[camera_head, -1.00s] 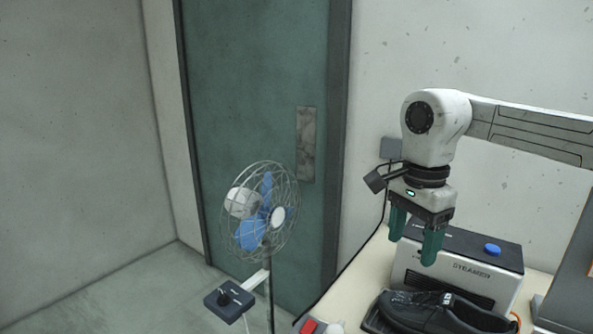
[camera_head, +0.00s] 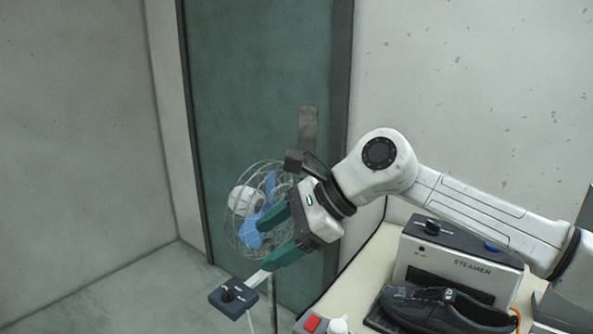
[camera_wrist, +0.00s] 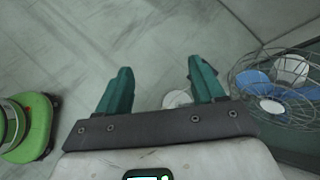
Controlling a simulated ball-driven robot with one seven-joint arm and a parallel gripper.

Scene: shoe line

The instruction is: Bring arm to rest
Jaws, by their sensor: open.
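My gripper (camera_head: 278,238) is open and empty, with green fingers pointing down and to the left in the head view. It is in the air left of the table, and in that view it overlaps the fan (camera_head: 258,212) behind it. The fan (camera_wrist: 272,88) appears to the right of the fingers there.
On the table (camera_head: 350,290) stand the steamer (camera_head: 455,262), a black shoe (camera_head: 440,308) and a red switch (camera_head: 312,324). The fan's control box (camera_head: 233,299) is below my gripper in the picture. A green wheeled thing (camera_wrist: 28,128) is at the left of the wrist view. A door (camera_head: 255,90) is behind.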

